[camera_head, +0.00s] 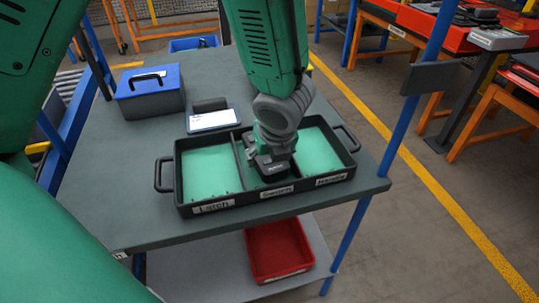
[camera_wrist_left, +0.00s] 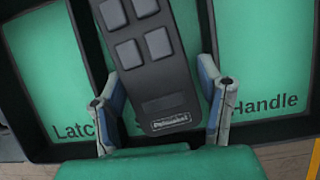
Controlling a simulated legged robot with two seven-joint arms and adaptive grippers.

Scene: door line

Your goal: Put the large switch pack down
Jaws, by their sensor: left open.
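The large switch pack (camera_wrist_left: 152,70) is dark grey with square light-grey buttons and a small label at its near end. In the head view the pack (camera_head: 272,166) shows in the middle compartment of the black tray (camera_head: 172,176), mostly under my gripper. It lies slightly turned in the wrist view; I cannot tell if it is flat on the compartment floor. My left gripper (camera_head: 268,146) is above it, pointing down. In the wrist view its two fingers (camera_wrist_left: 160,100) stand open on either side of the pack, with gaps. My right gripper is not in view.
The tray's left "Latch" compartment (camera_head: 208,172) and right "Handle" compartment (camera_head: 318,152) look empty. A red bin (camera_head: 277,250) is on the lower shelf.

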